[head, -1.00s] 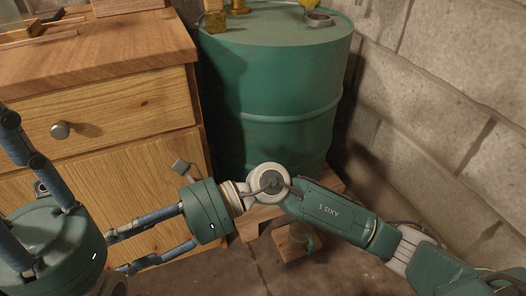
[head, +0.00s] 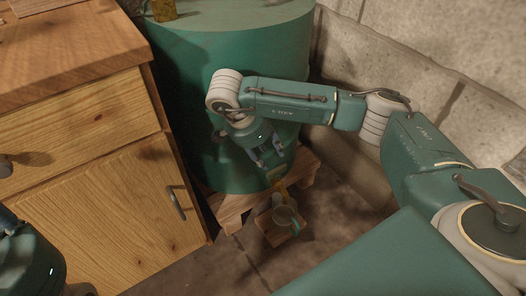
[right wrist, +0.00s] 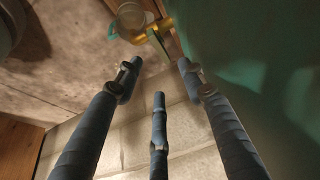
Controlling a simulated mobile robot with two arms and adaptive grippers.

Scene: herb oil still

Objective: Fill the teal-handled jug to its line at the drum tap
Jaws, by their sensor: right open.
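The jug (head: 284,214) is a small clear vessel with a teal handle (head: 296,227). It stands on a low wooden block under the brass tap (head: 280,186) at the foot of the green drum (head: 222,150). The right wrist view shows the jug (right wrist: 130,17) and the tap (right wrist: 150,31) close together at the top; the fill line cannot be made out. My right gripper (head: 270,160) is open and empty, above the tap, in front of the drum. My left gripper (head: 30,262) shows only partly at the lower left edge; its fingertips are not clear.
The drum rests on a wooden stand (head: 232,208). A wooden cabinet (head: 120,205) with a metal door handle (head: 175,203) stands to the left. A block wall (head: 400,50) closes the right side. Bare floor (head: 225,272) lies in front of the wooden block.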

